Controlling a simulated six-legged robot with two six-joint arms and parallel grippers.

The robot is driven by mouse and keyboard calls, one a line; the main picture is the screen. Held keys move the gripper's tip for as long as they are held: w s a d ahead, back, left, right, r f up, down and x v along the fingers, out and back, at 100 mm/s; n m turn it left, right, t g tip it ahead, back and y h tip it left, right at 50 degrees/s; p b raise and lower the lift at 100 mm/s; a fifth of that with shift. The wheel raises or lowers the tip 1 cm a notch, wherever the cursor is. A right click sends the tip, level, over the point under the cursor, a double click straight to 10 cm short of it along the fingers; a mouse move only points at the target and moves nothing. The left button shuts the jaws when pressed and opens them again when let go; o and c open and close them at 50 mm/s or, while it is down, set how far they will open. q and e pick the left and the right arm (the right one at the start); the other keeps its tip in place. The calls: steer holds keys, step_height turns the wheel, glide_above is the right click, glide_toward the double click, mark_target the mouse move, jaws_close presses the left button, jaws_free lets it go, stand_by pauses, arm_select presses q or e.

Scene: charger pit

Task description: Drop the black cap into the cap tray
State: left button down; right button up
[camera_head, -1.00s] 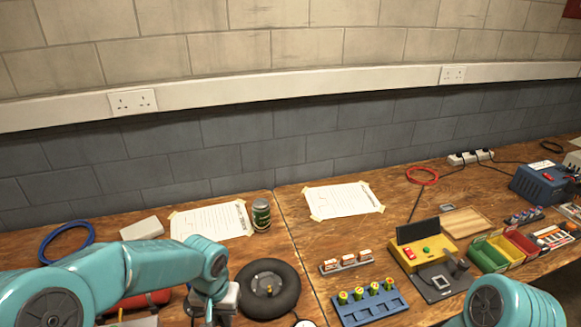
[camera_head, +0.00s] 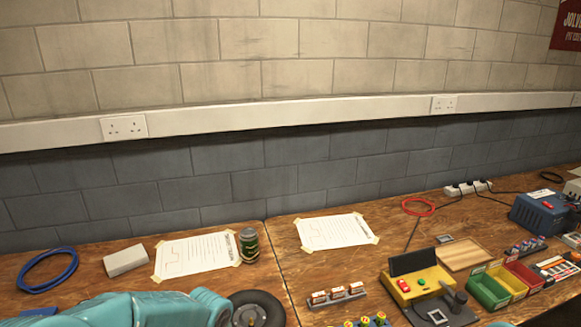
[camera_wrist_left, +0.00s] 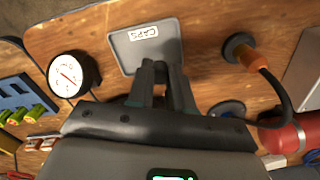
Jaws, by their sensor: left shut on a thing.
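The cap tray (camera_wrist_left: 172,29) is a shallow grey tray with a white CAPS label, at the top centre of the left wrist view. My left gripper (camera_wrist_left: 165,68) is over the tray's near edge, its dark fingers close together and pointing at it. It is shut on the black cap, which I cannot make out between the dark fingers. How far the fingertips are above the tray is hard to tell. In the head view only my left arm shows, at the bottom left. My right gripper is not in view.
A round white gauge (camera_wrist_left: 72,74) lies left of the tray, and a black and orange hose fitting (camera_wrist_left: 240,50) right of it. A red cylinder (camera_wrist_left: 292,136) is at the lower right.

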arm_select(q)
step_height(320, 180, down, 4)
steer(key=shift+a+r+b, duration=0.1)
steer(key=shift+b, duration=0.9)
steer(key=shift+f, duration=0.3)
steer(key=c, duration=0.9)
jaws_free()
steer(key=shift+c, duration=0.2)
steer(key=shift+r, duration=0.1)
step_height(320, 180, up, 16)
steer(key=p, duration=0.1)
steer(key=shift+s, duration=0.1)
